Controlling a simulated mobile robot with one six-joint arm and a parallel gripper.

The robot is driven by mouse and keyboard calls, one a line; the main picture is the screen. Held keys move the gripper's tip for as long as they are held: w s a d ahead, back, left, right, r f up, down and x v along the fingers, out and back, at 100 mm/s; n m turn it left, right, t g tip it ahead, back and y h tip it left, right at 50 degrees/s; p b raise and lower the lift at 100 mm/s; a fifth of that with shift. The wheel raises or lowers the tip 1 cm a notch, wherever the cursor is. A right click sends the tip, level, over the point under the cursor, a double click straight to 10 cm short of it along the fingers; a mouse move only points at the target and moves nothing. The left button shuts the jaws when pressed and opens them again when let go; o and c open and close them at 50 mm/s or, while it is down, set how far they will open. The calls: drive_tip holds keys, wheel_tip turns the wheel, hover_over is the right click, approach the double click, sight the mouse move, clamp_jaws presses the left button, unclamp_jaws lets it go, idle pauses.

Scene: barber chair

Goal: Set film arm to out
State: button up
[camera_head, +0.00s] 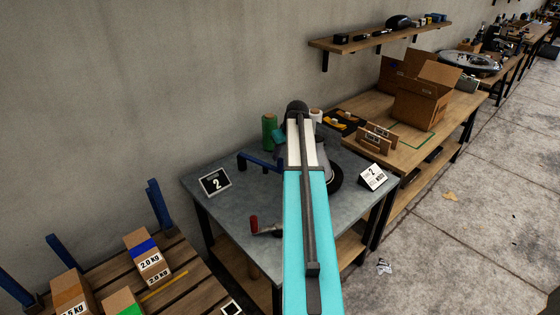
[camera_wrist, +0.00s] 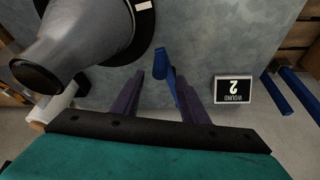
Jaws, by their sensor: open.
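A blue bar (camera_head: 258,158), which looks like the film arm, reaches over the grey table top in the head view, its right end running behind my arm. In the wrist view a blue bar (camera_wrist: 171,86) stands between the two dark purple fingers of my gripper (camera_wrist: 163,88). The fingers are apart, with the bar nearer the right one; I cannot tell whether they touch. A grey turntable part (camera_wrist: 85,32) with a black base ring is left of the fingers. In the head view my own arm hides the gripper and much of this part.
A red-handled crank (camera_head: 256,224) is at the table's front edge. A pallet with labelled boxes (camera_head: 147,257) and blue posts is at lower left. A cardboard box (camera_head: 420,103) stands on the wooden bench.

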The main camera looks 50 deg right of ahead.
sight(280, 160)
drive_tip(key=shift+p+x, duration=0.65)
drive_tip(key=shift+x, duration=2.25)
